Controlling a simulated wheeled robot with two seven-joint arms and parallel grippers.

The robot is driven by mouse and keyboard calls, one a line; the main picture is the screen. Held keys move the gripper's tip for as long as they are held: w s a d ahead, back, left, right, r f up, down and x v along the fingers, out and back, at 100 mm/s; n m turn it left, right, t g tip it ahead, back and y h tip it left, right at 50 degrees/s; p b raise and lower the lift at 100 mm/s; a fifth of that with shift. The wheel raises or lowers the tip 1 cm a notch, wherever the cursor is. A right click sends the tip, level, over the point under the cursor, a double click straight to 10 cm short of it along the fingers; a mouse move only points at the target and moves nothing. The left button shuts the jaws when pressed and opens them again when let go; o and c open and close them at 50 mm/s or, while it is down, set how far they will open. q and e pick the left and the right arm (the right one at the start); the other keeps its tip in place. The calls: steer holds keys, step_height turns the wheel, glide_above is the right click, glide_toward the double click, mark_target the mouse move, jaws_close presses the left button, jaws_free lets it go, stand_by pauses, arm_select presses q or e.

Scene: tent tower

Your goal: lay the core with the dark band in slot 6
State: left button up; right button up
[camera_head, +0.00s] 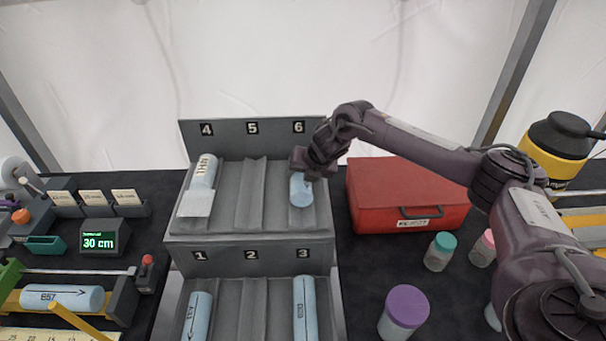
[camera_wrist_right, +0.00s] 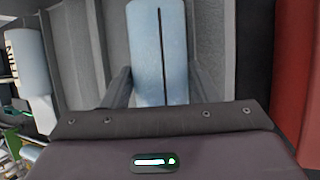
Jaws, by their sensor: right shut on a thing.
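A pale blue core (camera_head: 301,190) is in the slot 6 channel of the grey rack's upper tier (camera_head: 280,225), below the label 6. My right gripper (camera_head: 312,167) is at its back end, shut on it. In the right wrist view, the core (camera_wrist_right: 158,45) lies between the two fingers (camera_wrist_right: 160,88) and carries a dark lengthwise line. No dark band shows on its visible part; its back end is hidden by the gripper. I cannot tell whether it touches the channel floor. My left gripper is not in view.
A core (camera_head: 203,170) with a white tag lies in slot 4; slot 5 (camera_head: 250,195) is empty. Cores lie in slot 1 (camera_head: 197,316) and slot 3 (camera_head: 305,310). A red case (camera_head: 400,195) stands close right of the rack. Core E57 (camera_head: 62,298) lies at left.

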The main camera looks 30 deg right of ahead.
stand_by(0.5)
steer(key=o, duration=1.3)
steer(key=shift+o, duration=0.2)
steer(key=shift+f, duration=0.15)
steer(key=shift+s+d+r+b, duration=0.15)
steer(key=shift+s+r+b, duration=0.15)
steer(key=shift+r, duration=0.2)
steer(key=b+v, duration=0.1)
steer(key=v, duration=0.4)
steer(key=shift+s+r, duration=0.2)
steer(key=shift+r, duration=0.05)
steer(key=shift+s+r+b, duration=0.25)
steer(key=shift+r+b, duration=0.1)
steer(key=shift+r, duration=0.2)
